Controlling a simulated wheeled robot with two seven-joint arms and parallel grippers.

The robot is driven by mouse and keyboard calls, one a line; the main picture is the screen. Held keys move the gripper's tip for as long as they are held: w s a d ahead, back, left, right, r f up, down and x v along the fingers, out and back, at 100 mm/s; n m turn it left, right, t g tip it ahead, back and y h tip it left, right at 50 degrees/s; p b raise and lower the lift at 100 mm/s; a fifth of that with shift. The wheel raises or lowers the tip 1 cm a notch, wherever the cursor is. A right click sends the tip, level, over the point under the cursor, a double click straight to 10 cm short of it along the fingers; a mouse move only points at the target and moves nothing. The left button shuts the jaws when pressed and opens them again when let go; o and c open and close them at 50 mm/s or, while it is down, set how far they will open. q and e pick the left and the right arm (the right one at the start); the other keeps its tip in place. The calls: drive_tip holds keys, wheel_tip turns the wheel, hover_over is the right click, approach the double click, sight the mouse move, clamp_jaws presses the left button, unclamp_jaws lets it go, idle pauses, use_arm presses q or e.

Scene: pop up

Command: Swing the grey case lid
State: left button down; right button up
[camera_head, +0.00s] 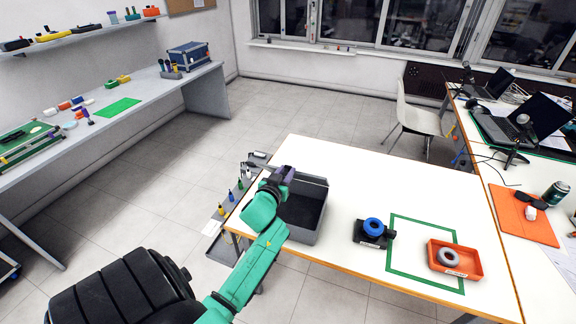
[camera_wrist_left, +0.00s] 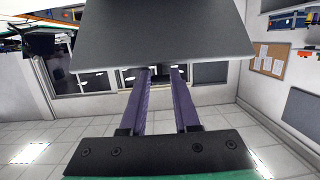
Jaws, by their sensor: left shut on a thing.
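The grey case (camera_head: 305,236) stands at the left end of the white table, and its dark inside shows from above. My left gripper (camera_head: 284,174) is at the case's far left corner, with its arm passing over the left side. In the left wrist view, a flat grey panel (camera_wrist_left: 160,42), which looks like the case lid, spans the top. The purple fingers of my left gripper (camera_wrist_left: 160,82) reach to its lower edge and are shut on it. The exact grip point is hidden behind the panel. My right gripper is out of view.
On the white table (camera_head: 370,175) are a blue ring on a black block (camera_head: 373,232), a green tape outline (camera_head: 425,286) and an orange tray (camera_head: 468,268) with a grey ring. A grey rack with screwdrivers (camera_head: 221,210) is left of the case. The table's far middle is clear.

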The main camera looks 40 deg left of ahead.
use_arm(q)
drive_tip(key=shift+s+f, duration=0.1)
drive_tip(key=shift+s, duration=0.05)
drive_tip(key=s+d+f+b, duration=0.2)
drive_tip(key=s+f+b, duration=0.1)
drive_tip(key=s+f, duration=0.1)
drive_tip(key=shift+s+f, duration=0.3)
drive_tip(key=shift+f, duration=0.4)
wheel_tip(320, 180, down, 6)
drive_tip(key=s+d+b, duration=0.1)
drive_tip(key=s+b, duration=0.2)
drive_tip(key=b, duration=0.1)
drive_tip(key=shift+f, duration=0.25)
idle(0.3)
wheel_tip(320, 180, down, 6)
drive_tip(key=b, duration=0.4)
drive_tip(key=shift+s+d+f+b, duration=0.25)
drive_tip(key=shift+s+b, duration=0.1)
drive_tip(key=shift+s, duration=0.1)
drive_tip(key=c, duration=0.6)
unclamp_jaws()
drive_tip(key=shift+r, duration=0.1)
drive_tip(key=shift+o, duration=0.2)
drive_tip(key=shift+r, duration=0.1)
